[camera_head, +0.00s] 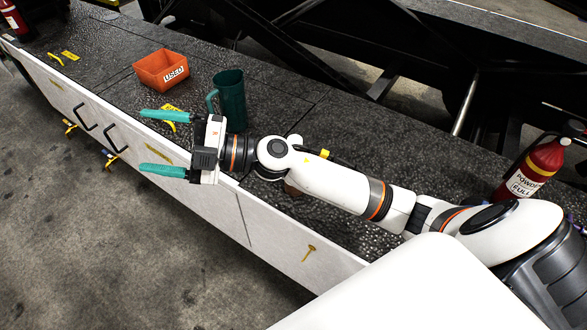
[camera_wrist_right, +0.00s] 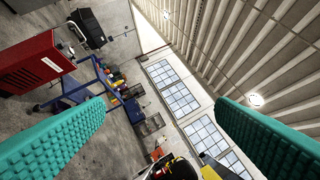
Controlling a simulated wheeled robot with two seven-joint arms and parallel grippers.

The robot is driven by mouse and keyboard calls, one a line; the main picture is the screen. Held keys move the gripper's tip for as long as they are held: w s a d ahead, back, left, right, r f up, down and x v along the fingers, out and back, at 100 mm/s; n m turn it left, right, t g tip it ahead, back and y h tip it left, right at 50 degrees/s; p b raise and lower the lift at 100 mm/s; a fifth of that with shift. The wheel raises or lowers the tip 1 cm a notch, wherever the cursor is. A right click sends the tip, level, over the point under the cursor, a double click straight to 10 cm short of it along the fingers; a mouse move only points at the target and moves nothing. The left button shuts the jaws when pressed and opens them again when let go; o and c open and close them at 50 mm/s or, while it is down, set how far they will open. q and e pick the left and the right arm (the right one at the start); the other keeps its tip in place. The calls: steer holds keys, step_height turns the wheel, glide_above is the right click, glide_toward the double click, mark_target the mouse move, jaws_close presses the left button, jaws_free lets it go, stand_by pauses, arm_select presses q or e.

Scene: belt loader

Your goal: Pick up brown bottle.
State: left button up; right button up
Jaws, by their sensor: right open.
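A small brown patch (camera_head: 291,189) shows on the dark deck just below my right forearm in the head view. It may be the brown bottle, but the arm hides most of it and I cannot tell its shape. My right gripper (camera_head: 150,142) is open and empty, its two teal fingers pointing left over the deck's near edge, to the left of the brown patch. In the right wrist view the open fingers (camera_wrist_right: 160,112) have only the distant hall between them. My left gripper is not in view.
A teal mug (camera_head: 231,99) stands close behind my right gripper. An orange bin (camera_head: 158,66) marked "USED" sits farther back left. A red extinguisher (camera_head: 532,170) stands at the right. The dark deck (camera_head: 300,110) has free room behind my forearm. A red cabinet (camera_wrist_right: 38,62) is far off.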

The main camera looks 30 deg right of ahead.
step_height(320, 180, down, 4)
steer(key=f+n+g+h, duration=0.1)
steer(key=n+g+h, duration=0.1)
steer(key=n+g, duration=0.55)
steer(key=m+g+h, duration=0.3)
steer(key=h, duration=1.3)
glide_above(295, 142)
steer(key=f, duration=0.1)
steer(key=w+f, duration=0.1)
steer(key=f, duration=0.1)
steer(key=shift+a+f, duration=0.2)
steer(key=shift+f, duration=0.1)
steer(key=shift+s+d+f+p, duration=0.1)
steer(key=shift+d+f+p, duration=0.15)
steer(key=shift+p, duration=0.1)
step_height(295, 142, down, 6)
steer(key=shift+a+p, duration=0.1)
steer(key=shift+p, duration=0.95)
steer(key=f+p, duration=0.2)
steer(key=f, duration=0.1)
steer(key=f+p, duration=0.1)
steer(key=shift+s+f, duration=0.35)
steer(key=shift+f, duration=0.35)
steer(key=c, duration=1.4)
